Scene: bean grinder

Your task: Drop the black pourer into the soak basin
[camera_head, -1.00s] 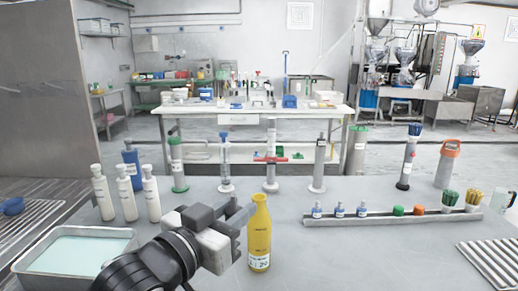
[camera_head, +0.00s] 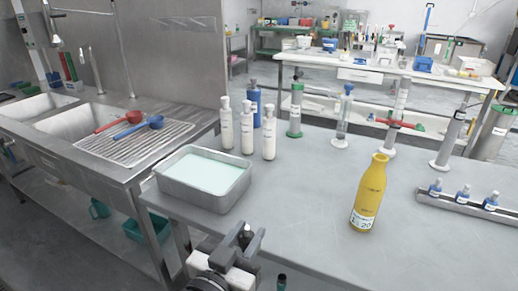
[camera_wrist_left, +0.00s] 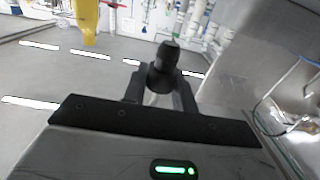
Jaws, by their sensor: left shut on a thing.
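My left gripper (camera_head: 246,238) is at the lower middle of the head view, in front of and to the right of the soak basin. It is shut on the small black pourer (camera_wrist_left: 164,68), which stands up between the fingers in the left wrist view. The soak basin (camera_head: 192,197) is a metal tray of pale green liquid at the table's left end. My right gripper is not in view.
A yellow bottle (camera_head: 369,197) stands open-topped at the right. White bottles (camera_head: 247,128) and a blue bottle (camera_head: 254,106) stand behind the basin. A sink counter (camera_head: 70,140) with a red and a blue scoop is at the left. The table middle is clear.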

